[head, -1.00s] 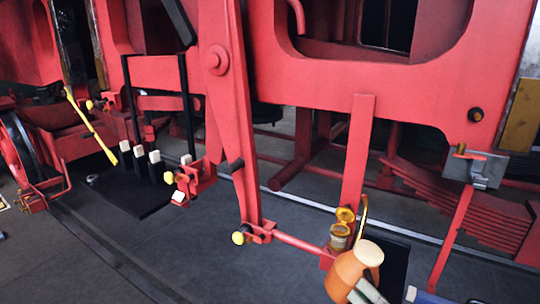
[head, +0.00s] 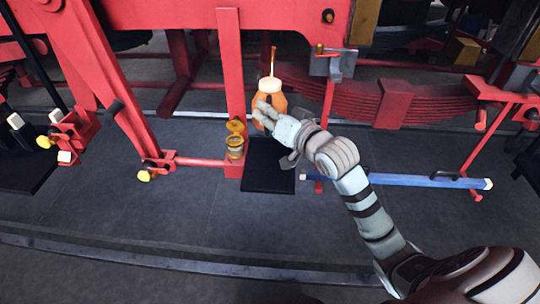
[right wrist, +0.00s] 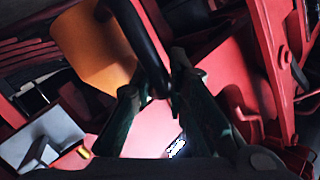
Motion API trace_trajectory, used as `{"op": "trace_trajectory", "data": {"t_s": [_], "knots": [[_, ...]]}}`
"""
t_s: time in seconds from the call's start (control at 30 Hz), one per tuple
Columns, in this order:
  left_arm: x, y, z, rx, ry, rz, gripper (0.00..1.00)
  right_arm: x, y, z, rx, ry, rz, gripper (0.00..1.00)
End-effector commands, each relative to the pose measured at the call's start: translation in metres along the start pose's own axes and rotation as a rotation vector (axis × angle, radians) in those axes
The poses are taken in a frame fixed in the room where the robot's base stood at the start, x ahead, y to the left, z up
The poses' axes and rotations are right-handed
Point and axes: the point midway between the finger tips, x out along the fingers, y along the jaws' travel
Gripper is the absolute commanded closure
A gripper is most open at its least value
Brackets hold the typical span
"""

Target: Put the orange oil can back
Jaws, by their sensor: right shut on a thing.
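The orange oil can (head: 282,100) with a pale top and a thin upright spout stands nearly upright in the head view, in front of the red frame. My right gripper (head: 268,112) is at its near side, shut on it. In the right wrist view the orange body (right wrist: 92,48) is at the upper left, and my fingers (right wrist: 158,100) close around its dark handle (right wrist: 138,32). A black mat (head: 268,170) lies below the can on the floor; whether the can is over it in depth I cannot tell. My left gripper is out of view.
A brass oil cup (head: 235,145) with its lid up sits on a red bracket left of the can. A grey box (head: 334,64) is on a red post to the right. A blue bar (head: 430,181) runs right of my arm. The dark floor in front is clear.

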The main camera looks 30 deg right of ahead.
Motion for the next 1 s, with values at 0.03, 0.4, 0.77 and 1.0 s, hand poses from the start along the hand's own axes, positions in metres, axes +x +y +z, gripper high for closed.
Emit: {"op": "trace_trajectory", "data": {"t_s": [0.03,0.4,0.77,1.0], "knots": [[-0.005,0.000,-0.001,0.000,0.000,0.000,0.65,0.004,-0.002,-0.009,-0.004,0.004,0.011,1.00],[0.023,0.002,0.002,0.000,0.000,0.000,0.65,0.022,0.057,0.096,-0.006,-0.003,0.025,1.00],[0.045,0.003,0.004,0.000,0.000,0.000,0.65,0.032,0.090,0.157,-0.008,0.000,0.022,1.00],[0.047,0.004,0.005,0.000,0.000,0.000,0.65,0.033,0.094,0.164,-0.011,0.003,0.021,1.00]]}}
